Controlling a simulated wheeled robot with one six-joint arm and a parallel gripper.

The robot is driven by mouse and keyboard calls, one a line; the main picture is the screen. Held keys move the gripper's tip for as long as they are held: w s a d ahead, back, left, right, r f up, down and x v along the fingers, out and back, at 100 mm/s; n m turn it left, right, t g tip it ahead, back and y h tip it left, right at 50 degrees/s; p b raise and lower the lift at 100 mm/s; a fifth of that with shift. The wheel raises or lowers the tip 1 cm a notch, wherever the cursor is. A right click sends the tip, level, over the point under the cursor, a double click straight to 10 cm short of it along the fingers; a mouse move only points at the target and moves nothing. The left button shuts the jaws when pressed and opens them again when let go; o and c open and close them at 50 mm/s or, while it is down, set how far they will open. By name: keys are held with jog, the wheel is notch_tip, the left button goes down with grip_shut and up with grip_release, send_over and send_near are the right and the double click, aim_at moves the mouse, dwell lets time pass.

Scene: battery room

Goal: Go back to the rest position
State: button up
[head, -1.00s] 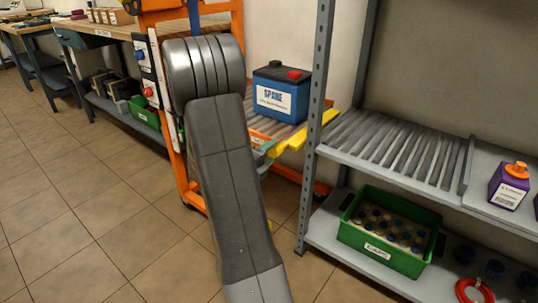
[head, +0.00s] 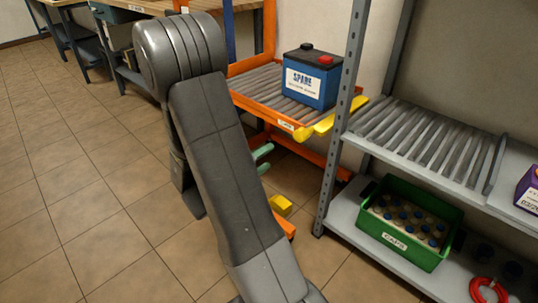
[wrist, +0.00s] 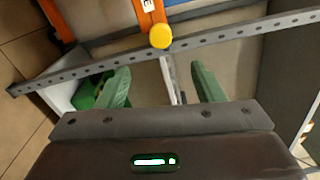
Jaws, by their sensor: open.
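My gripper (wrist: 160,90) shows in the wrist view with its two green fingers apart and nothing between them. In the head view, part of its green fingers (head: 262,158) shows behind my grey arm, low in front of the orange lift cart; the rest is hidden. A blue battery (head: 312,78) labelled SPARE, with a black top and a red cap, stands upright on the cart's roller deck (head: 255,88). My gripper is apart from the battery.
A grey shelf rack (head: 341,115) stands to the right, with a roller shelf and a green crate (head: 410,222) of caps below. A red cable coil (head: 487,290) lies beside the crate. Workbenches stand at the back left. The tiled floor (head: 75,200) at left is clear.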

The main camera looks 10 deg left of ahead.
aim_at(297, 137)
dwell(0.3)
jog(key=b+x, duration=0.3)
jog(key=x, duration=1)
jog(key=shift+w+d, duration=0.25)
jog(key=shift+w, duration=0.1)
